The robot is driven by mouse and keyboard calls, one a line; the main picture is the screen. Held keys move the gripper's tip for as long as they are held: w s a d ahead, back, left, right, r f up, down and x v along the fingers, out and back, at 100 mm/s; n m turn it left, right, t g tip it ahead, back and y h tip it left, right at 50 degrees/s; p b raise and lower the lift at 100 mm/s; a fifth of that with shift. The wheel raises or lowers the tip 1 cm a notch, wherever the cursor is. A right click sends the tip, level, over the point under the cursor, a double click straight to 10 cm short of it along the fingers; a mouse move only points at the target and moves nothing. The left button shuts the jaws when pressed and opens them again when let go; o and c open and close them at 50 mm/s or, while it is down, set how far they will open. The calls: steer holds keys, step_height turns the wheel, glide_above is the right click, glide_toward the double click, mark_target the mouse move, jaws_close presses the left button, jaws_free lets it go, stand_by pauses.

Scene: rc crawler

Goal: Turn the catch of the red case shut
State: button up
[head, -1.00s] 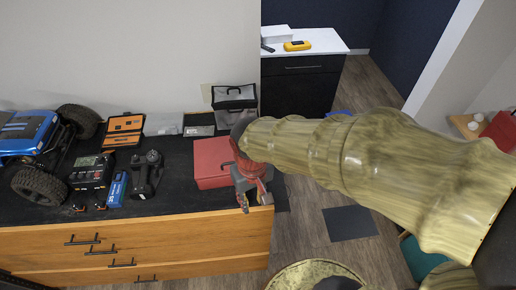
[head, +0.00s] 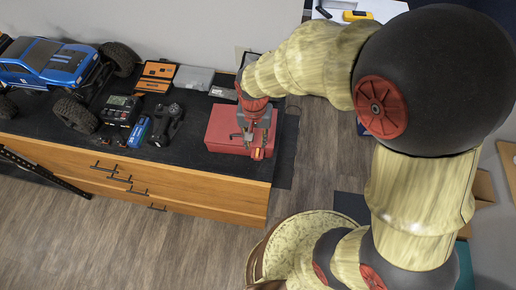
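The red case (head: 222,128) lies at the right end of the black worktop. My gripper (head: 258,152) points down over the right part of the case, near its front edge, and covers that part. A small dark piece (head: 236,135) shows on the case just left of my gripper; I cannot tell whether it is the catch or a part of the gripper. The catch cannot be made out clearly, nor which way it is turned. The fingertips are too small to tell whether they are open or shut, or whether they touch the case.
A blue RC crawler (head: 50,58), a charger (head: 120,108), a blue battery (head: 138,131) and a black transmitter (head: 166,122) stand left of the case. An orange tool case (head: 157,75) and a grey box (head: 193,78) lie behind. The wooden drawer front (head: 190,188) drops to open floor.

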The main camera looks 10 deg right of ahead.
mark_target(257, 153)
steer(key=f, duration=0.7)
steer(key=shift+d+f+p, duration=0.2)
steer(key=shift+p, duration=0.2)
steer(key=shift+c, duration=0.2)
jaws_close()
